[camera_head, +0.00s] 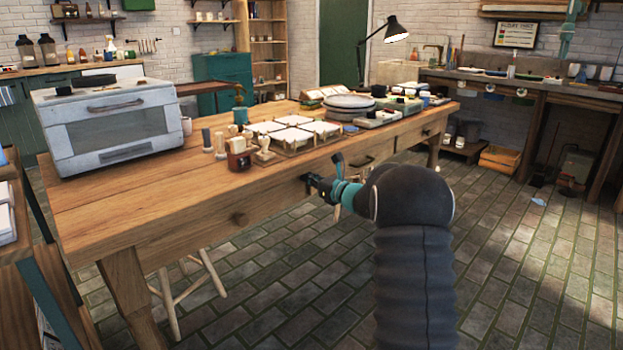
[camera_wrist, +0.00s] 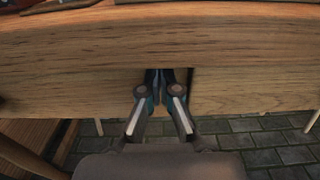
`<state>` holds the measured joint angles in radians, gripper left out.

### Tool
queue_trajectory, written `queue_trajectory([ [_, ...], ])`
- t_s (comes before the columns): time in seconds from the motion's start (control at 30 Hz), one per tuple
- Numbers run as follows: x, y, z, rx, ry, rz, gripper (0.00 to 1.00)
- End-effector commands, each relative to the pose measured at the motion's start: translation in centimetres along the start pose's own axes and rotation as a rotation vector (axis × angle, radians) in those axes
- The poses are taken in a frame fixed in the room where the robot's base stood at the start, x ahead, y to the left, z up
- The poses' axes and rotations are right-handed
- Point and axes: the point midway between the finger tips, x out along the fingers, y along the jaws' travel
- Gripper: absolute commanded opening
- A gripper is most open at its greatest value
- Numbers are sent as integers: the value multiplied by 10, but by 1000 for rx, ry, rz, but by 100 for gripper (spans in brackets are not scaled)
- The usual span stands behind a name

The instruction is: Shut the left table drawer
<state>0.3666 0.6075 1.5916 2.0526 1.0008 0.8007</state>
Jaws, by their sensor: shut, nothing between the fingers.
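The wooden table (camera_head: 140,203) runs from the left foreground to the back right. Its front face (camera_wrist: 80,88) fills the upper part of the wrist view. In the wrist view the fingertips (camera_wrist: 166,73) meet a dark upright gap or shadow in that face. I cannot tell how far any drawer stands out.
A white oven (camera_head: 110,125) stands on the table's left end. Stamps, a tray of white tiles (camera_head: 290,131) and stacked plates (camera_head: 350,101) lie above my gripper. A stool (camera_head: 185,290) stands under the table. The brick-patterned floor on the right (camera_head: 500,240) is mostly clear.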

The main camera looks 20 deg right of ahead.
Motion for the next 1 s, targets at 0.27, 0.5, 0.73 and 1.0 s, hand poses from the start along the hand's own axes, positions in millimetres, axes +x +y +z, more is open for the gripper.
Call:
queue_trajectory([
  [0.27, -28, -4, 0, -1, -3, 1, 0],
  [0.5, -81, -6, 1, 0, -1, -4, 0],
  [0.73, -118, -7, 1, 0, -1, -3, 0],
  [1.0, -131, -5, 0, 1, -1, 1, 0],
])
